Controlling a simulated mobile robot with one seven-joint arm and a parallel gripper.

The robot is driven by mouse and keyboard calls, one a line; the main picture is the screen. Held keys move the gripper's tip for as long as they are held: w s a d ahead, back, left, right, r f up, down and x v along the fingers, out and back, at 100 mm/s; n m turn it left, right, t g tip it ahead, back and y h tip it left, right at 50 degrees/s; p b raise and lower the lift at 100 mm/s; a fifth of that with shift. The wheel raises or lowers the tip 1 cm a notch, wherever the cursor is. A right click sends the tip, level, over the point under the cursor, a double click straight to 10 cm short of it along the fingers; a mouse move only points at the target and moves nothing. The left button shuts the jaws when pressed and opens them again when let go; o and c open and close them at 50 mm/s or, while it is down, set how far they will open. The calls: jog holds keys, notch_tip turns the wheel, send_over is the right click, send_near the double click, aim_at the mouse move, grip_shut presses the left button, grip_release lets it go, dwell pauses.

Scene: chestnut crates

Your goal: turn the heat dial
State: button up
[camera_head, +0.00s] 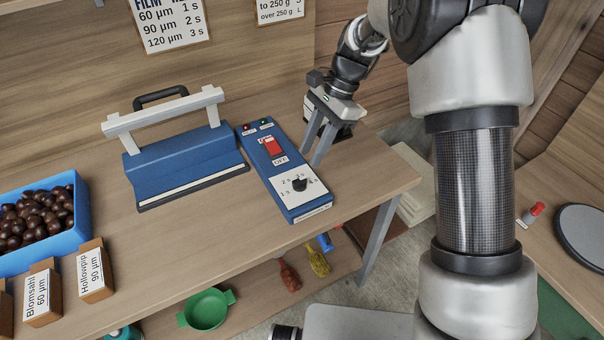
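The heat dial (299,184) is a small black knob on a white plate at the front end of a blue control box (284,170). The plate carries the marks 1 s, 2 s, 3 s and another partly hidden one. A red switch (272,147) marked OFF sits behind it, with small red and green lamps further back. My gripper (315,150) points down over the right side of the box, behind and to the right of the dial. Its two fingers are apart with nothing seen between them. It looks clear of the dial.
A blue sealer (183,162) with a raised white bar and black handle stands left of the box. A blue crate (78,214) of chestnuts and labelled cartons (95,270) are at far left. The table's right edge (405,180) is close to the box. Wall signs (170,22) hang behind.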

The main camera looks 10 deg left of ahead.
aim_at(299, 179)
jog(key=x, duration=0.7)
jog(key=shift+a+f, duration=0.15)
jog(key=shift+f, duration=0.15)
grip_shut()
